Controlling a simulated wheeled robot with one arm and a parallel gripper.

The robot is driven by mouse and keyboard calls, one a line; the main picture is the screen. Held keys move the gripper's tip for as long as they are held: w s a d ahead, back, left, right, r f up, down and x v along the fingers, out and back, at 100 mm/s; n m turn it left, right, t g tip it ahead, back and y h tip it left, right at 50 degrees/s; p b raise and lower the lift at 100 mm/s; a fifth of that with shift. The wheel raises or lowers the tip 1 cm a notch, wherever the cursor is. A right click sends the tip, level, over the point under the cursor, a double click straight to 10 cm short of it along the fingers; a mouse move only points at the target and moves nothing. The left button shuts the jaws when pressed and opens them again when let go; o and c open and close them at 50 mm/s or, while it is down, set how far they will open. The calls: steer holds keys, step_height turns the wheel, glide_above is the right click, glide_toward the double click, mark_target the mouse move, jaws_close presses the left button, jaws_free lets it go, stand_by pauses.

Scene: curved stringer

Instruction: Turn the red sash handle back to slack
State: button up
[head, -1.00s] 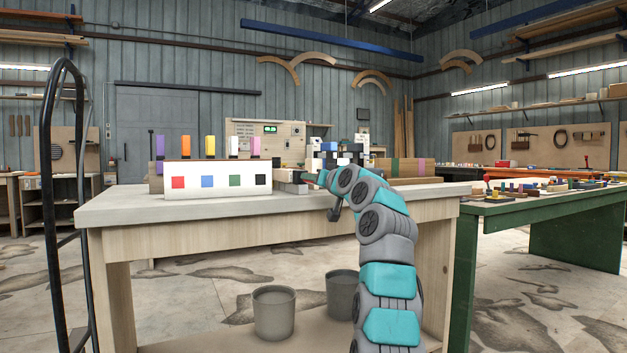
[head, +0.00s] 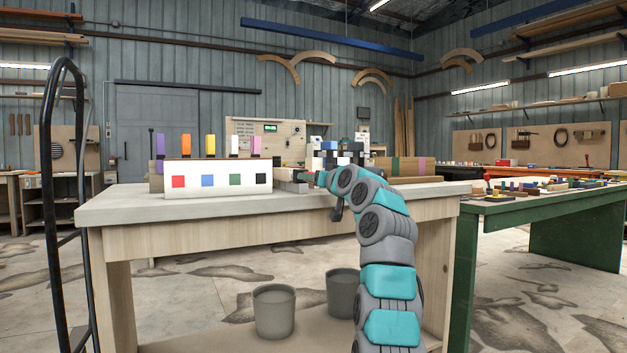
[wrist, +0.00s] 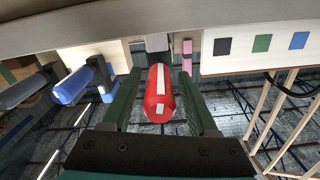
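The red sash handle (wrist: 160,94) is a red cylinder with white marks, seen in the wrist view below a pale fixture edge. My gripper (wrist: 161,100) has its two dark green fingers on either side of the handle. Narrow gaps show between the fingers and the handle, so it looks open around it. In the head view my arm reaches over the right part of the wooden bench (head: 130,208). There the fingers and the red handle are hidden or too small to make out.
A blue handle (wrist: 73,86) and a grey handle (wrist: 24,91) lie to the left in the wrist view. A white block (head: 217,181) with coloured squares stands on the bench. A green table (head: 560,205) is at right; grey buckets (head: 274,312) are below.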

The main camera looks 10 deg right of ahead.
steer(key=shift+o, duration=0.3)
steer(key=shift+r, duration=0.1)
steer(key=shift+s, duration=0.2)
steer(key=b+v, duration=0.2)
steer(key=v, duration=0.5)
steer(key=shift+s, duration=0.15)
steer(key=shift+d, duration=0.1)
steer(key=b+v, duration=0.5)
steer(key=v, duration=0.2)
steer(key=shift+s, duration=0.2)
